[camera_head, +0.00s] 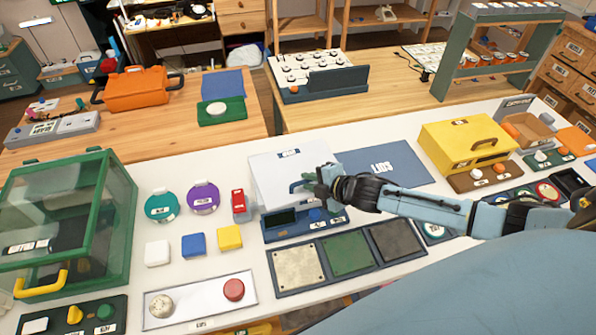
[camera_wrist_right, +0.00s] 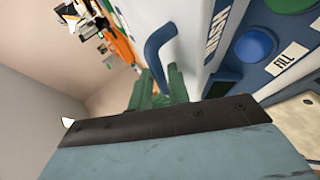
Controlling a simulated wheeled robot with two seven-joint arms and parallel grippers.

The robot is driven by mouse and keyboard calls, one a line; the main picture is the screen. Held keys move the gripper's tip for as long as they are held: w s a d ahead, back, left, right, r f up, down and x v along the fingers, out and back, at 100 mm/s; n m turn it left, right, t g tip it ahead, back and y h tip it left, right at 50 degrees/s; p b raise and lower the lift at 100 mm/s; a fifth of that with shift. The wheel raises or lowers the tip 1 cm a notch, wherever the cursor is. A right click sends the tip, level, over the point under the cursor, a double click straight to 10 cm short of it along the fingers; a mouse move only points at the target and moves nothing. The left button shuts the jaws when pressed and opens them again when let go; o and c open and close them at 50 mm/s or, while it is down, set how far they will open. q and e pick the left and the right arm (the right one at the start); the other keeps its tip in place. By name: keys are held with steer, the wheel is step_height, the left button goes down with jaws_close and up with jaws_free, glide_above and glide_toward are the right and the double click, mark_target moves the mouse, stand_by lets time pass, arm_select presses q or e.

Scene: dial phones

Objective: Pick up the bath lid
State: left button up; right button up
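A white box-shaped lid (camera_head: 275,170) with a blue handle sits on a blue base with a small dark display (camera_head: 281,219), in the middle of the white counter. This looks like the bath. The right gripper (camera_head: 304,184), with green fingers, is at the right side of the lid, by the handle. In the right wrist view the blue handle (camera_wrist_right: 157,48) rises from the white face, and its near end runs down to the green fingers (camera_wrist_right: 162,86). Whether the fingers are closed on it cannot be told. My left gripper is not in view.
A green glass-sided case (camera_head: 75,215) stands at left. Round teal and purple lids, small coloured blocks and a red-topped item (camera_head: 239,202) lie left of the bath. A blue mat (camera_head: 385,168) and yellow box (camera_head: 465,150) are to the right. A three-plate tray (camera_head: 347,255) lies in front.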

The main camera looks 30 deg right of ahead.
jaws_close()
steer(key=shift+w+d+r, duration=0.1)
steer(key=shift+r, duration=0.5)
step_height(320, 180, up, 10)
steer(key=w+a+m+h+b, duration=0.1)
steer(key=a, duration=0.1)
steer(key=shift+t, duration=0.3)
step_height(320, 180, down, 10)
steer(key=shift+w+r+b, duration=0.1)
steer(key=shift+r+b, duration=0.1)
steer(key=shift+b, duration=0.2)
